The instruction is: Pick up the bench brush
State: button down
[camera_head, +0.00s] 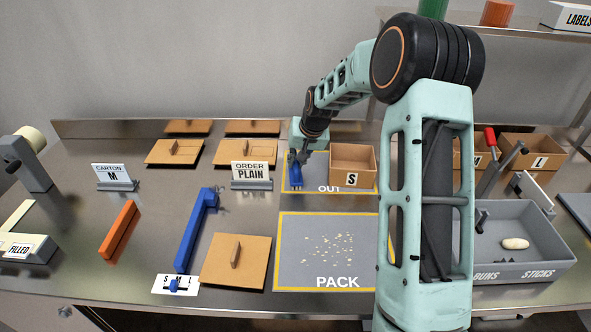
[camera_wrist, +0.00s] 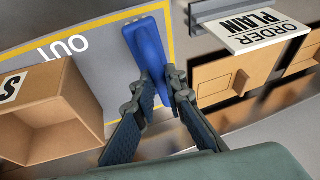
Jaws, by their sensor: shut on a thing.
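The bench brush appears to be the blue tool (camera_wrist: 147,45) with a wide flat end and a narrower handle. I cannot tell whether the brush touches the mat.
An open S box (camera_head: 352,178) stands right of my gripper, and the ORDER PLAIN sign (camera_head: 250,173) stands left. The PACK mat (camera_head: 300,275) in front holds scattered crumbs. A blue lever (camera_head: 190,240), an orange bar (camera_head: 119,232) and several cardboard pieces lie leftward.

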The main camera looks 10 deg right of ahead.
aim_at(297, 162)
jog(key=shift+r, duration=0.15)
jog(key=shift+r, duration=0.3)
notch_tip(297, 162, up, 2)
jog(key=shift+w+r, duration=0.1)
jog(key=s+d+r+b, duration=0.1)
jog(key=s+d+r, duration=0.1)
jog(key=s+r, duration=0.3)
jog(key=s+d+r, duration=0.3)
jog(key=s+r, duration=0.2)
jog(key=s, duration=0.3)
jog(key=shift+d+b, duration=0.25)
jog(key=shift+b, duration=0.15)
jog(key=c, duration=2.6)
grip_release()
grip_shut()
